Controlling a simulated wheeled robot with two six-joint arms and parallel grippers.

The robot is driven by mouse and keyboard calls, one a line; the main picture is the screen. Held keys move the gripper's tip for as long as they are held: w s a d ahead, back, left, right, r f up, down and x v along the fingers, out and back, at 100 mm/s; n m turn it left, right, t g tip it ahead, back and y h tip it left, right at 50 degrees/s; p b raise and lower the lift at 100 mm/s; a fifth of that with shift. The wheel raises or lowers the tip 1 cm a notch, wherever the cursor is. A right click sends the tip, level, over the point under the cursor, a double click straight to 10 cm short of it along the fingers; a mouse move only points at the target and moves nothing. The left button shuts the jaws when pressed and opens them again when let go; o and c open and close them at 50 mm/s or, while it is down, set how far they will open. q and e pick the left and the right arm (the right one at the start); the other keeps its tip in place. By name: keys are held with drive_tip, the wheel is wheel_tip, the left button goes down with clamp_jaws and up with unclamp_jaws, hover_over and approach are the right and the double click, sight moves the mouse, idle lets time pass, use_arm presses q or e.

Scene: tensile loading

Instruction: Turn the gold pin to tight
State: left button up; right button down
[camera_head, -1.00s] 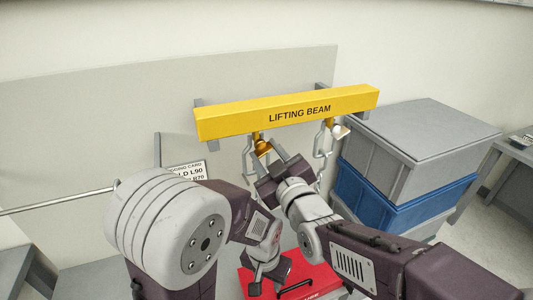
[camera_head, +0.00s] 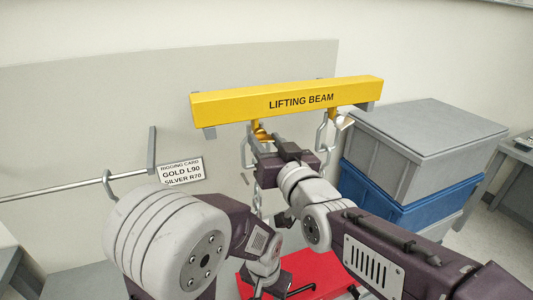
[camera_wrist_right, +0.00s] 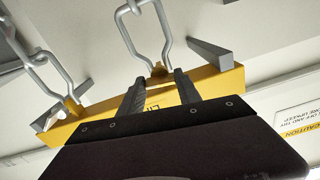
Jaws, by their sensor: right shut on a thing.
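The gold pin (camera_head: 261,134) sits under the left end of the yellow lifting beam (camera_head: 290,98), at the top of a hanging shackle and chain. My right gripper (camera_head: 268,141) has come up to it from the right and is shut on it. In the right wrist view the gold pin (camera_wrist_right: 159,70) shows between my two dark fingertips (camera_wrist_right: 161,79), partly hidden by them. The silver pin (camera_head: 343,122) is under the beam's right end, apart from my grippers. My left gripper (camera_head: 262,280) is low, near the red case; its jaws are not clear.
A rigging card (camera_head: 181,172) on the left reads GOLD L90, SILVER R70. A metal rail (camera_head: 55,188) runs beside it. A red case (camera_head: 310,272) lies below the beam. Grey (camera_head: 415,150) and blue (camera_head: 390,200) bins are stacked on the right, close to my right arm.

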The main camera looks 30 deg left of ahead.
drive_tip(key=m+b, duration=0.4)
drive_tip(key=m, duration=0.1)
drive_tip(key=shift+f+m, duration=0.2)
drive_tip(key=shift+m, duration=0.1)
drive_tip(key=shift+m+b, duration=0.75)
drive_tip(key=shift+m, duration=0.45)
drive_tip(key=shift+r+m+b, duration=0.15)
drive_tip(key=shift+m+b, duration=0.3)
drive_tip(key=shift+m, duration=0.65)
drive_tip(key=c, duration=0.8)
unclamp_jaws()
drive_tip(key=shift+c, duration=0.2)
drive_tip(key=v, duration=0.9)
